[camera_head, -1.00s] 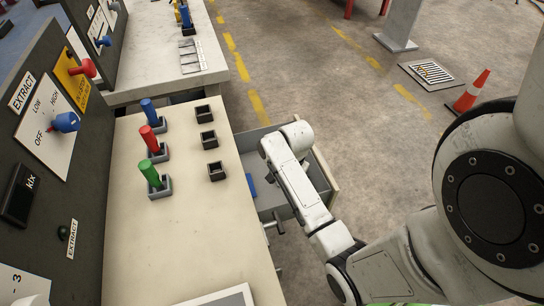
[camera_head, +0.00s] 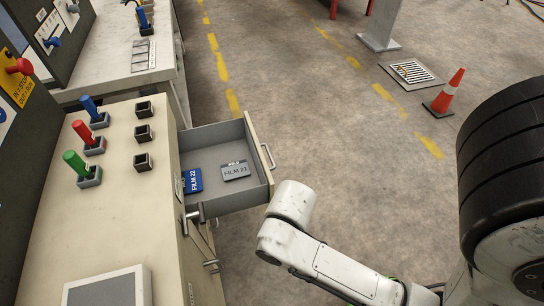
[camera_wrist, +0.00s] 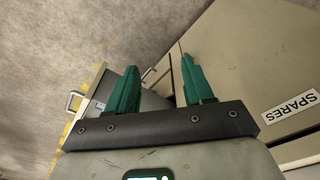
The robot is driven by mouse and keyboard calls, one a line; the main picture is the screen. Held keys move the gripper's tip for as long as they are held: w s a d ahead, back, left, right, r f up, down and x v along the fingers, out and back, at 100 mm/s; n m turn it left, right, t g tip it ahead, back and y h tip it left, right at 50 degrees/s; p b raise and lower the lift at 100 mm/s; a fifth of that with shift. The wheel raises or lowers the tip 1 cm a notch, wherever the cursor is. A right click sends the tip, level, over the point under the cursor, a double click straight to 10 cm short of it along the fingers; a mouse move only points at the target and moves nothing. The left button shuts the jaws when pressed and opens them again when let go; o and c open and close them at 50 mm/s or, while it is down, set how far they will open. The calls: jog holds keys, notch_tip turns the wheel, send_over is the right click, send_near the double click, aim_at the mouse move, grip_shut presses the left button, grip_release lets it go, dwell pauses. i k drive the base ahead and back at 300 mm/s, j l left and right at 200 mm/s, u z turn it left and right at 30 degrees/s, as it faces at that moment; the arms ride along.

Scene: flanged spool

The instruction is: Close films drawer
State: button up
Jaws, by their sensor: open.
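The films drawer (camera_head: 228,137) stands pulled out from the side of the beige cabinet, grey inside with a beige front. A blue box marked FILM 22 (camera_head: 192,181) and a grey one marked FILM 21 (camera_head: 235,171) lie in it. Its bar handle (camera_head: 267,156) is on the outer face. The wrist view shows the handle (camera_wrist: 73,102) and drawer front (camera_wrist: 91,90) left of my gripper (camera_wrist: 158,65). My gripper has green fingers spread apart with nothing held. Its exact gap to the drawer is unclear. In the head view my arm hides it.
The cabinet top (camera_head: 120,215) holds red, green and blue handles in sockets and several empty black sockets. A SPARES label (camera_wrist: 291,107) marks a cabinet face at right in the wrist view. An orange cone (camera_head: 446,92) stands on open floor, well away from the drawer.

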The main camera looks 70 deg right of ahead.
aim_at(209, 147)
jog(key=k+l, duration=0.15)
jog(key=l, duration=0.15)
jog(key=k+l, duration=0.2)
jog(key=k+l+z, duration=0.1)
jog(key=l, duration=0.35)
jog(key=k+l, duration=0.2)
jog(key=k+l+z, duration=0.1)
jog(key=l, duration=0.3)
jog(key=i+l+u, duration=0.15)
jog(key=l, duration=0.2)
jog(key=i+l+u, duration=0.15)
jog(key=l, duration=0.15)
